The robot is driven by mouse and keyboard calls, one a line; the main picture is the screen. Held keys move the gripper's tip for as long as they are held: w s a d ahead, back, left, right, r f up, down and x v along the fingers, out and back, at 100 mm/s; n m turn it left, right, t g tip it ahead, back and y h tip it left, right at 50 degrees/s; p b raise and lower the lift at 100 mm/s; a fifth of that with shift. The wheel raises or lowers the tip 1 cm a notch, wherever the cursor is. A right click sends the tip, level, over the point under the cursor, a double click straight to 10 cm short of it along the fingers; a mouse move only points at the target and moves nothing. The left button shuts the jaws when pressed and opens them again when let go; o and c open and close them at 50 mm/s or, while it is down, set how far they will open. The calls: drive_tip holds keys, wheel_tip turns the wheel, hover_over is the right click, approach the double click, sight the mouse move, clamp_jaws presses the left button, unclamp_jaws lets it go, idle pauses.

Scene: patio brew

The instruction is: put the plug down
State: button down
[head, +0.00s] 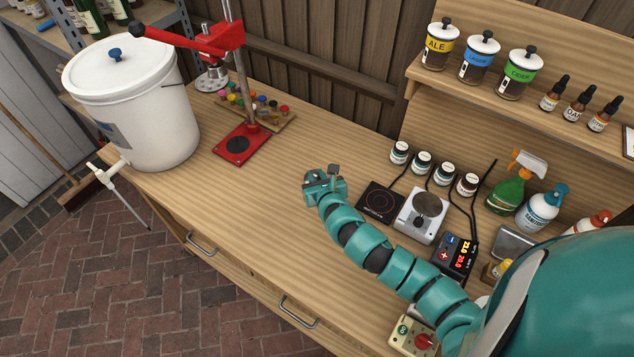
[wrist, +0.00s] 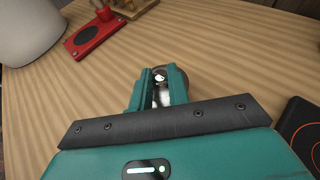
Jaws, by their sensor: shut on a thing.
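My gripper (head: 328,180) is over the middle of the wooden bench, left of the black hot plate. It is shut on the plug (head: 334,168), a small grey thing at its tips. In the wrist view my gripper (wrist: 161,80) has its two teal fingers on either side of the plug (wrist: 180,78). There the plug shows as a dark rounded edge beside the right finger, with a pale shiny part between the fingers. Most of it is hidden by the fingers. I cannot tell whether the plug touches the bench.
The bench (head: 262,206) is clear left of and in front of my gripper. A red capper (head: 241,145) and a white lidded bucket (head: 155,110) stand to the left. The hot plate (head: 381,202), a scale (head: 422,215) and several small jars stand to the right.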

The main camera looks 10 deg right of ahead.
wheel_tip(320, 180, down, 2)
drive_tip(key=shift+f+p, duration=0.1)
drive_tip(key=shift+p, duration=0.45)
drive_tip(key=shift+f, duration=0.45)
drive_tip(key=shift+f, duration=0.2)
drive_tip(key=c, duration=1.3)
unclamp_jaws()
drive_tip(key=shift+c, duration=0.2)
drive_tip(key=shift+r, duration=0.1)
